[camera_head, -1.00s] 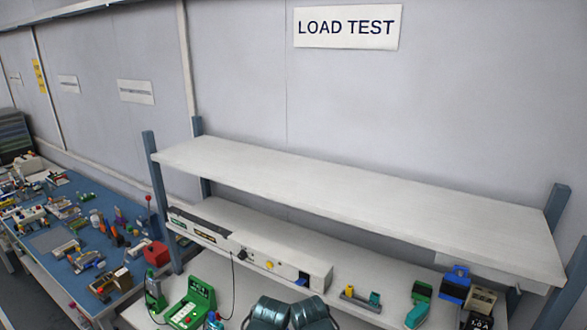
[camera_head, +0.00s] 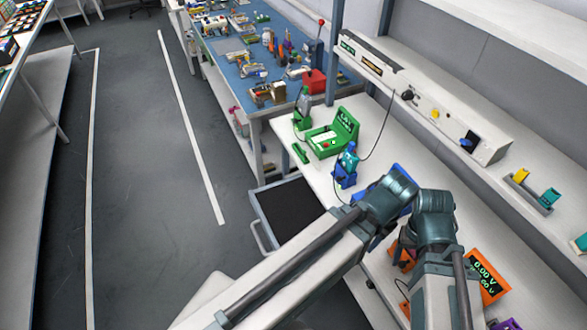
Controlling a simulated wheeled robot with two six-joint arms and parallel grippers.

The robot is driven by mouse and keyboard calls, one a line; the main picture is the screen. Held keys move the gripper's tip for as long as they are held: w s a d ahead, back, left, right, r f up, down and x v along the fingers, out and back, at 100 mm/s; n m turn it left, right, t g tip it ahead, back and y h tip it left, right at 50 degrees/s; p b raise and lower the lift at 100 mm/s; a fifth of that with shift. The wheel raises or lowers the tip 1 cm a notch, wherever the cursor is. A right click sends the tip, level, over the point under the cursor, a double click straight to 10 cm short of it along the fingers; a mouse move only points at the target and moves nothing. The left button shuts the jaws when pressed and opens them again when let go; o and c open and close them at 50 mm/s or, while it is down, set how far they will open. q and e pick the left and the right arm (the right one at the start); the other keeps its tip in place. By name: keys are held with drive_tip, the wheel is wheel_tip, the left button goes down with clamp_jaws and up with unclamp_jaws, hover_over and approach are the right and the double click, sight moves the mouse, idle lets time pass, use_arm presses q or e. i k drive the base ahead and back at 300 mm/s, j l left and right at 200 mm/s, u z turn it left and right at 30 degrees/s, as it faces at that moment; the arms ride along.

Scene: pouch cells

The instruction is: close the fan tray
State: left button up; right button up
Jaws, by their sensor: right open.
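An open drawer-like tray (camera_head: 290,213) with a dark inside, light rim and front handle (camera_head: 262,237) sticks out from under the white bench's aisle side; I take it for the fan tray. Its near end is hidden by my arm. My left arm (camera_head: 300,268) comes in from the bottom and bends at a teal joint, over the bench to the right of the tray. My right arm (camera_head: 436,262) rises beside it. The right gripper is open, but its fingers are hard to make out behind the arms. I see no left gripper.
A green tester (camera_head: 334,133) and a blue-teal device (camera_head: 346,166) stand on the bench beyond the tray. An orange meter (camera_head: 487,277) is at the lower right. Free grey floor (camera_head: 145,190) lies left of the tray.

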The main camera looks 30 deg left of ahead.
sight(284, 208)
drive_tip(key=j+u, duration=0.85)
